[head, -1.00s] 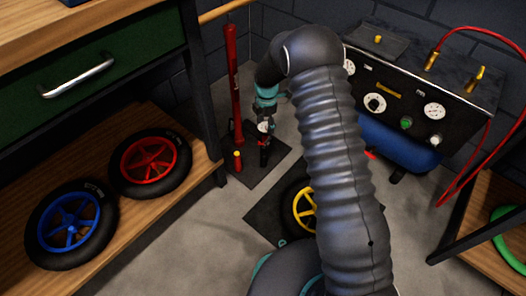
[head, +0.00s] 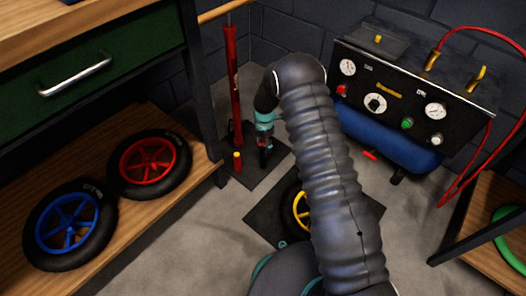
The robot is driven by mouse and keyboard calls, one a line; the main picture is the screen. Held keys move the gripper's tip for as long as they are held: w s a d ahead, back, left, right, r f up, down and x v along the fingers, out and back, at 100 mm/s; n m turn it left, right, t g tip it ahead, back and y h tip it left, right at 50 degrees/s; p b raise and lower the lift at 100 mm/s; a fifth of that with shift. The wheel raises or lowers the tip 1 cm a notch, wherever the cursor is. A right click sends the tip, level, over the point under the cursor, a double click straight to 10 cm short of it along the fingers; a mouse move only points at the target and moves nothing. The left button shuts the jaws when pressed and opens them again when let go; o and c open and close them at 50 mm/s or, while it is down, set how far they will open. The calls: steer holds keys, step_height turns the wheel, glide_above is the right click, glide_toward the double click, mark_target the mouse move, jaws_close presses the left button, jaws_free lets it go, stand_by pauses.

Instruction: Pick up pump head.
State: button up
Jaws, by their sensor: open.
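A tall red floor pump (head: 232,85) stands upright on a dark mat (head: 262,172) in the back corner, beside the bench leg. A gap shows between the gripper and the red piece. The gripper is open, with nothing seen in it; its fingers are small and dark here.
A red wheel (head: 150,166) and a blue wheel (head: 68,222) lie on the left shelf. A yellow wheel (head: 301,208) lies on another mat, partly behind my arm. A blue compressor (head: 385,137) with a gauge panel stands at right. Grey floor is clear in front.

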step_height(320, 180, down, 4)
steer(key=shift+r, duration=0.25)
jaws_close()
steer(key=shift+r, duration=0.2)
